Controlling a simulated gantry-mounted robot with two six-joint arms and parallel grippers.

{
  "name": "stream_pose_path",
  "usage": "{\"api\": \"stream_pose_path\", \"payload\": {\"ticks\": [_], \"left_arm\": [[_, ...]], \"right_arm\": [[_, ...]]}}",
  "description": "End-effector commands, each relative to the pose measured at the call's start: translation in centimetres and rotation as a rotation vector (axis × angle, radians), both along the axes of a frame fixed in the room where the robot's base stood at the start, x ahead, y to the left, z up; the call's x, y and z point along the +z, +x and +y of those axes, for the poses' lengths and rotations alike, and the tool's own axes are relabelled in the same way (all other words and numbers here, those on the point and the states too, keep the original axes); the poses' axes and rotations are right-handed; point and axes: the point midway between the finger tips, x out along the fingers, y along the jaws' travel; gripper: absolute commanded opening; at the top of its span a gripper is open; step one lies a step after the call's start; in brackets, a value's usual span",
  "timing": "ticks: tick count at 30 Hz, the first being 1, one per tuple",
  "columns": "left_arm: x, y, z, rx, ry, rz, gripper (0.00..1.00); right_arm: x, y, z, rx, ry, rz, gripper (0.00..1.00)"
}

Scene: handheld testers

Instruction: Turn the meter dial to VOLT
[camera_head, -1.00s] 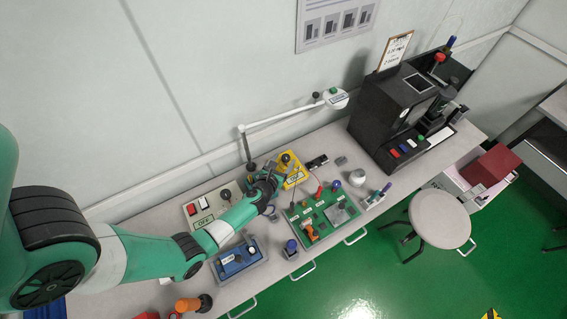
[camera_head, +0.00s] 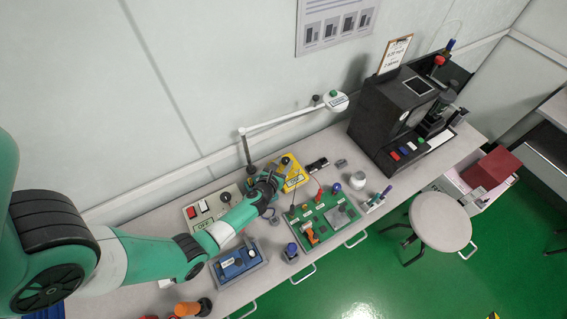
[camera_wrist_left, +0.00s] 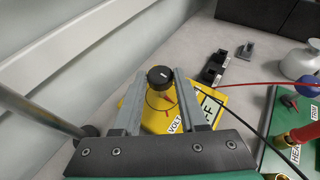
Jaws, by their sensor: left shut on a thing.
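The yellow meter (camera_head: 297,180) lies on the bench near the wall in the head view, partly hidden by my left gripper (camera_head: 275,178). In the left wrist view the meter's yellow face (camera_wrist_left: 152,122) shows a VOLT label (camera_wrist_left: 175,125) at its near edge and an OFF label (camera_wrist_left: 209,106) to the right. A black-topped dial knob (camera_wrist_left: 160,75) stands on the meter between the two fingers of my left gripper (camera_wrist_left: 160,80), which is shut on it. A small red mark shows on the face below the knob. My right gripper is not in view.
A lamp arm (camera_head: 285,119) rises behind the meter. A green board (camera_head: 322,214) with knobs and wires is to its right. A white switch panel (camera_head: 210,207) and a blue box (camera_head: 238,262) are to the left. A black machine (camera_head: 385,110) stands farther right.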

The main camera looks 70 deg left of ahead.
Motion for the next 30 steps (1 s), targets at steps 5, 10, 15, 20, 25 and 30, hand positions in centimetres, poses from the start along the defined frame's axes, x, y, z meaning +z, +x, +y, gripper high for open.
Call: {"api": "stream_pose_path", "payload": {"ticks": [5, 10, 15, 20, 25, 30], "left_arm": [[0.3, -0.1, 0.3, -0.047, 0.0, 0.003, 0.0], [0.5, -0.4, 0.6, -0.141, 0.0, 0.005, 0.0], [0.4, -0.5, 0.9, -0.27, 0.001, 0.002, 0.0], [0.1, -0.5, 1.1, -0.394, 0.002, 0.0, 0.0], [-0.1, -0.6, 1.3, -0.511, 0.003, -0.001, 0.0], [-0.1, -0.5, 1.4, -0.593, 0.004, -0.002, 0.0]], "right_arm": [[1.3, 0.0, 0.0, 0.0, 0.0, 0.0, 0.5], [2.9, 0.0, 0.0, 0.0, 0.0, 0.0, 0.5], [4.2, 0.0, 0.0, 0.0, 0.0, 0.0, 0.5], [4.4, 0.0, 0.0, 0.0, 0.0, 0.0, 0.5], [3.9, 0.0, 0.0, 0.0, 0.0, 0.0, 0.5], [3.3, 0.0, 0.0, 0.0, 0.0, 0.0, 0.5]]}}
